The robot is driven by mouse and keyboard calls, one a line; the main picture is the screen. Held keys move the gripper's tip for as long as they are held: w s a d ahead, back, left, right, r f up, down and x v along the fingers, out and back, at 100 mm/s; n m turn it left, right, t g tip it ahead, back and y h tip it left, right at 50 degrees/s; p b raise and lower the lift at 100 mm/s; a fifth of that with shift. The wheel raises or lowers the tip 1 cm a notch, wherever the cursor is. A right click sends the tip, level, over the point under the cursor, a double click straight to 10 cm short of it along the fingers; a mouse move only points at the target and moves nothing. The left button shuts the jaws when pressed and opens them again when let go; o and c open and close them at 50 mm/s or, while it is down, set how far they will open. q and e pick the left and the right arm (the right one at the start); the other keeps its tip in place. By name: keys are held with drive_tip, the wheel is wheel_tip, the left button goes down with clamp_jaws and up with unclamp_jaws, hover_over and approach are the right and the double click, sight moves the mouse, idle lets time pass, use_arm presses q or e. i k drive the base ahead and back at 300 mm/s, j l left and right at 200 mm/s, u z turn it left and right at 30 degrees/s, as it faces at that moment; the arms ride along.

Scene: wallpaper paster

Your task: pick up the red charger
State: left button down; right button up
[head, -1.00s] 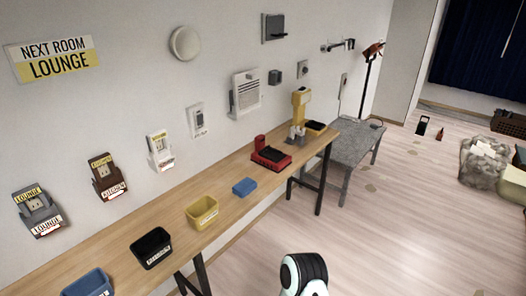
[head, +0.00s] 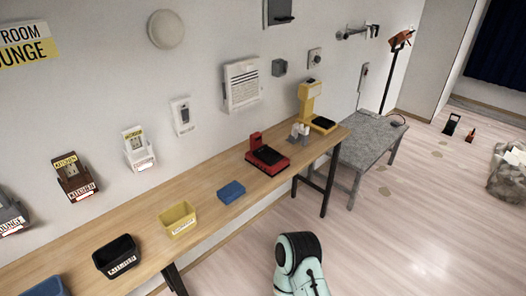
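A red device with a black top (head: 270,161), which looks like the red charger, sits on the wooden table (head: 215,177) toward its far right end. A small red upright block stands at its back left; I cannot tell if it is a separate thing. Neither of my grippers is in view. Only a rounded white and black link of my own arm shows at the bottom, apart from the table.
On the table are a blue block (head: 231,192), a yellow bin (head: 178,219), a black bin (head: 117,257) and a yellow device (head: 308,100). A grey bench (head: 365,147) stands beyond the table.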

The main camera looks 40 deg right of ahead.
sight(265, 159)
drive_tip(key=i+l+u, duration=0.1)
drive_tip(key=l+u, duration=0.15)
drive_tip(key=l, duration=0.8)
drive_tip(key=l+u, duration=0.25)
drive_tip(key=l, duration=0.8)
